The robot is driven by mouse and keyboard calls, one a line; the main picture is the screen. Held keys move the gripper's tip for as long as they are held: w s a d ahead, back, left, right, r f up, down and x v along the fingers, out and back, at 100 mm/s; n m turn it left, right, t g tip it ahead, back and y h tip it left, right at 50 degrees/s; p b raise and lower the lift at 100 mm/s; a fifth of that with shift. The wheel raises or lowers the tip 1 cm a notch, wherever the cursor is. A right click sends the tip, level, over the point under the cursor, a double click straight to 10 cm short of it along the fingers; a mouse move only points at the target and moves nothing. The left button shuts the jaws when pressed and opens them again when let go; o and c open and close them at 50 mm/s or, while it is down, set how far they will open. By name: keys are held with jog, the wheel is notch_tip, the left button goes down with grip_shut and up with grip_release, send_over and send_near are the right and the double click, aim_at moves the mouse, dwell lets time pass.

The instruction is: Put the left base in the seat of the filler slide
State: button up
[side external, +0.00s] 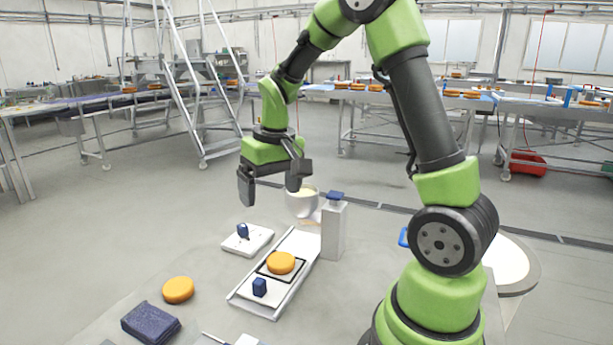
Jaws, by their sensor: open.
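An orange-brown round base (178,290) lies flat on the grey table at the left. A second similar round (281,263) sits on the white filler slide (300,245), within a dark square outline that looks like the seat. A small dark blue block (259,287) stands on the slide just in front of that round. My gripper (272,186) is open and empty, pointing down. It hangs well above the table, behind the slide and the white plate. It is apart from both rounds.
A white post with a blue top (333,232) and a pale bowl (301,204) stand by the slide's far end. A white plate with a blue knob (260,237) lies left of the slide. A dark blue box (150,322) is at the front left. Table between round and slide is clear.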

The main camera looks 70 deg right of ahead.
jog(key=s+a+r+n+t+y, duration=0.1)
jog(key=s+a+r+t, duration=0.4)
jog(key=s+a+r, duration=0.5)
jog(key=s+a+y, duration=0.1)
jog(key=s+a, duration=0.2)
jog(key=s, duration=0.1)
jog(key=shift+s+a+r+t, duration=0.15)
jog(key=shift+r+t, duration=0.25)
